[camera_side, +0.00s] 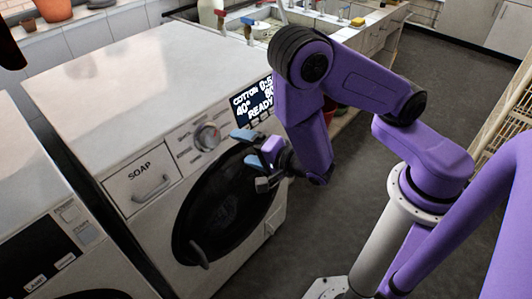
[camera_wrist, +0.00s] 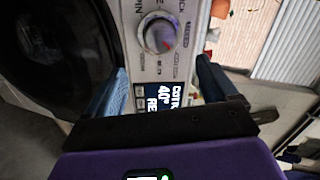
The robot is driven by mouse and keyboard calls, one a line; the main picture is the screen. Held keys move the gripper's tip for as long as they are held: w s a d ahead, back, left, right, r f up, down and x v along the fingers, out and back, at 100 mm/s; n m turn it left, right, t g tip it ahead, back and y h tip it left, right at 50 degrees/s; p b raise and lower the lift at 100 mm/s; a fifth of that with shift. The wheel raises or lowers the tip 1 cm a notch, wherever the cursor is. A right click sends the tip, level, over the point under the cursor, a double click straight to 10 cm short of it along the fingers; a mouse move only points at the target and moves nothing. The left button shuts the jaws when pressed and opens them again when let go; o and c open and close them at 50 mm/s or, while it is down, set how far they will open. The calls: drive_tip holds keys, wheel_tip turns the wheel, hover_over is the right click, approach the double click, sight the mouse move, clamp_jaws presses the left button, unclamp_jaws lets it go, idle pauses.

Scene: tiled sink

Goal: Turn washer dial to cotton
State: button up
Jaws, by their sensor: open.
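The washer dial (camera_side: 207,137) is a round silver knob on the white washer's front panel, right of the soap drawer. It also shows in the wrist view (camera_wrist: 158,35), at the top between my blue fingers, with printed labels around it. The display (camera_side: 253,102) reads "COTTON", "40°" and "READY", with other digits partly hidden. In the wrist view part of the display (camera_wrist: 160,97) shows between the fingers. My gripper (camera_side: 246,147) is open and empty, to the right of the dial and apart from it. The wrist view shows both fingers of my gripper (camera_wrist: 162,66) spread wide.
The soap drawer (camera_side: 142,182) with its handle is left of the dial. The round dark washer door (camera_side: 225,205) is below. A second machine (camera_side: 50,230) stands at the left. A sink counter (camera_side: 330,22) is behind.

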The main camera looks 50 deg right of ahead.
drive_tip(key=shift+v, duration=2.75)
drive_tip(key=s+a+f+n+g+y, duration=0.2)
drive_tip(key=s+a+n+g+y, duration=0.1)
drive_tip(key=s+a+n+g, duration=0.3)
drive_tip(key=s+r+n+g+y, duration=0.1)
drive_tip(key=s+r+n+g, duration=0.3)
drive_tip(key=s+n+g, duration=0.3)
drive_tip(key=s+d+r+n+g+h, duration=0.1)
drive_tip(key=d+r+n+h, duration=0.1)
drive_tip(key=d+r+n, duration=0.2)
drive_tip(key=s+d+r+n+h, duration=0.2)
drive_tip(key=d+r+n, duration=0.2)
drive_tip(key=d+n, duration=0.6)
drive_tip(key=shift+s+r+n+g, duration=0.3)
drive_tip(key=shift+n+g, duration=0.1)
